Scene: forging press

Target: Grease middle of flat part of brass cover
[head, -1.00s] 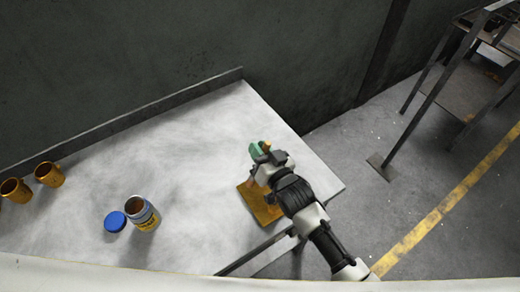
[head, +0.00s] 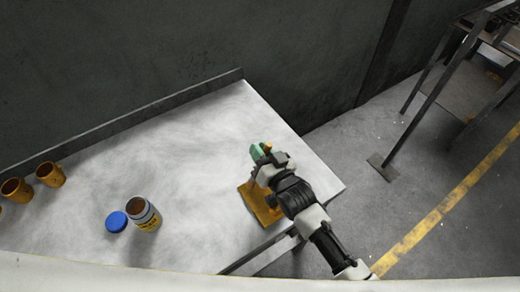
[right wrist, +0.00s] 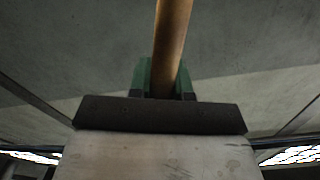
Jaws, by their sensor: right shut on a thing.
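The brass cover (head: 260,207) lies near the right front edge of the table in the head view, partly hidden under my right arm. My right gripper (head: 261,152), with green fingers, is above the table at the cover's far side. In the right wrist view my right gripper (right wrist: 164,80) is shut on a brown rod-like handle (right wrist: 172,45). The handle's working end is out of sight, so I cannot tell whether it touches the cover. An open jar (head: 143,213) with a blue and yellow label and brown contents stands on the left. My left gripper is not in view.
A blue lid (head: 117,222) lies beside the jar. Several brass cups (head: 50,175) stand at the table's far left. The middle of the table (head: 190,150) is clear. A raised rim (head: 120,122) runs along the wall. A metal stand (head: 455,90) is off to the right.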

